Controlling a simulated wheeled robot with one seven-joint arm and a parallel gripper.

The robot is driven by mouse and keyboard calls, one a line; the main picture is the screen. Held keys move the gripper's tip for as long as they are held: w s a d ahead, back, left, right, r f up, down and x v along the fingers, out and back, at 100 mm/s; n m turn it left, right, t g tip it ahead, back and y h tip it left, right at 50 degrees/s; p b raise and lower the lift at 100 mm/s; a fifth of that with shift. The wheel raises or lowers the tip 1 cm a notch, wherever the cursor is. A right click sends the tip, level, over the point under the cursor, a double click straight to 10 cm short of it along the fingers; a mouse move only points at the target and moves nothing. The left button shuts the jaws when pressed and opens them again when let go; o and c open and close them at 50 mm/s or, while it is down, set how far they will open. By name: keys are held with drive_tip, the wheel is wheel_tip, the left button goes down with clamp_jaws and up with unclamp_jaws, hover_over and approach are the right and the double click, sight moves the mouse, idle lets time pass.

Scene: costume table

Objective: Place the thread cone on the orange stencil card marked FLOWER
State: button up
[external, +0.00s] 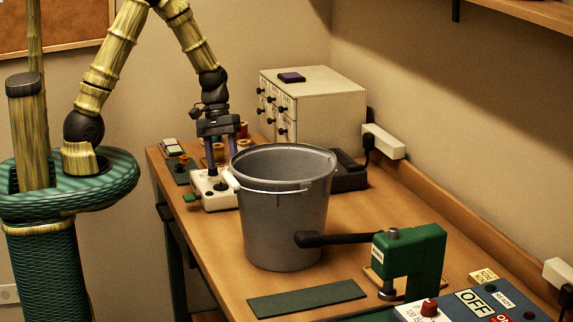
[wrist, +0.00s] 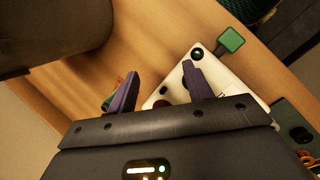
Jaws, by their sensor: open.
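My gripper (external: 222,168) points down with two purple fingers spread apart, over or just behind a white device with a black knob (external: 215,189). In the wrist view my gripper (wrist: 160,82) is open, with no object clearly held between the fingers. The right finger overlaps the white device (wrist: 205,86) there. I cannot make out the thread cone for certain. A small reddish and green item (wrist: 116,84) is partly hidden by the left finger. The orange FLOWER card is not visible; the grey bucket hides part of the table.
The tall grey bucket (external: 285,215) stands right beside my gripper. A beige drawer cabinet (external: 318,108) is behind it. A green clamp-like tool (external: 410,258), a dark green mat (external: 306,298) and a control panel (external: 470,306) are at the front. Bare tabletop (external: 345,215) lies right of the bucket.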

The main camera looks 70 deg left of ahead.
drive_tip(key=s+a+r+m+t+y, duration=0.2)
drive_tip(key=s+r+m+y, duration=0.2)
drive_tip(key=m, duration=0.5)
drive_tip(key=s+r, duration=0.2)
drive_tip(key=s, duration=0.1)
drive_tip(key=shift+s+a+r+m+t+y, duration=0.2)
drive_tip(key=shift+s+m+t+y, duration=0.1)
drive_tip(key=shift+t, duration=0.1)
